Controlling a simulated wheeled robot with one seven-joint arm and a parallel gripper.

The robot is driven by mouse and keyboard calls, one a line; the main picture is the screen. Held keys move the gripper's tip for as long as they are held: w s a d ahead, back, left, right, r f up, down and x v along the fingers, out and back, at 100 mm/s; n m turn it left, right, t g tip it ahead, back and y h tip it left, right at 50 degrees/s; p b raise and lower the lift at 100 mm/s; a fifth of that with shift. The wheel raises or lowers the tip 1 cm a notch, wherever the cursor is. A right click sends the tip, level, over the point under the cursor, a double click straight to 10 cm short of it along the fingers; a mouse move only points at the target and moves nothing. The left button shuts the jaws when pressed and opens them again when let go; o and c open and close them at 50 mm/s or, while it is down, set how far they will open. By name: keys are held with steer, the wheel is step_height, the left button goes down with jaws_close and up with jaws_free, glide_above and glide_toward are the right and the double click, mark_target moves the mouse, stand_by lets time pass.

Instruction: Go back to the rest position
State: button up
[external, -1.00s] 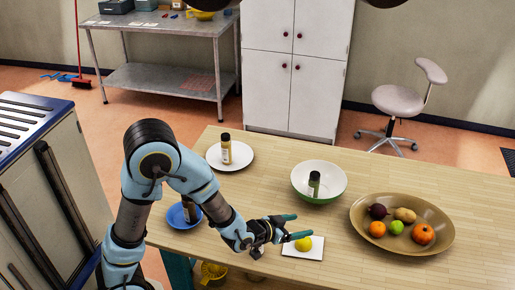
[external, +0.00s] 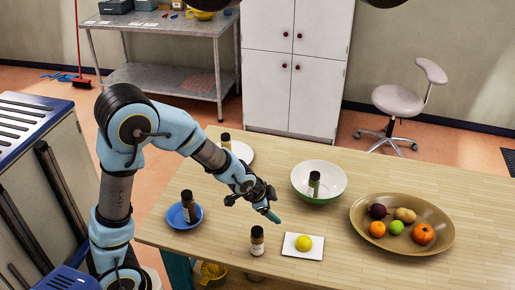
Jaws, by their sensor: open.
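My gripper (external: 272,206) is open and empty, held above the wooden table (external: 370,173) left of the green-and-white bowl. It is apart from the objects, pointing down and to the right. Behind it, a white plate (external: 243,151) with a bottle (external: 226,141) is partly hidden by my arm.
A bottle (external: 257,240) stands near the front edge beside a white square plate (external: 291,250) with a lemon (external: 303,243). A blue plate (external: 173,215) and a green-and-white bowl (external: 329,171) each hold a bottle. A brown tray (external: 440,208) holds fruit and vegetables. The table's right end is clear.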

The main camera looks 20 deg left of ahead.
steer(key=s+a+f+n+g+y+b, duration=0.1)
steer(key=s+a+f+n+b, duration=0.1)
steer(key=a, duration=0.7)
steer(key=s+a+f+n+g+y+b, duration=0.1)
steer(key=s+a+f+n+b, duration=0.1)
steer(key=a+n, duration=0.5)
steer(key=s+a+f+n+g+y+b, duration=0.1)
steer(key=s+a+f+n+b, duration=0.2)
steer(key=a, duration=0.8)
steer(key=shift+s+f+n+g+y, duration=0.2)
steer(key=shift+f+n, duration=0.15)
steer(key=shift+f, duration=0.2)
steer(key=shift+s+f+n+g+y, duration=0.1)
steer(key=shift+s+f+n, duration=0.1)
steer(key=shift+f+n, duration=0.25)
step_height(320, 180, up, 13)
steer(key=p, duration=1.3)
step_height(320, 180, down, 4)
steer(key=b, duration=0.4)
steer(key=shift+w+d+f, duration=0.1)
steer(key=shift+w+d, duration=0.05)
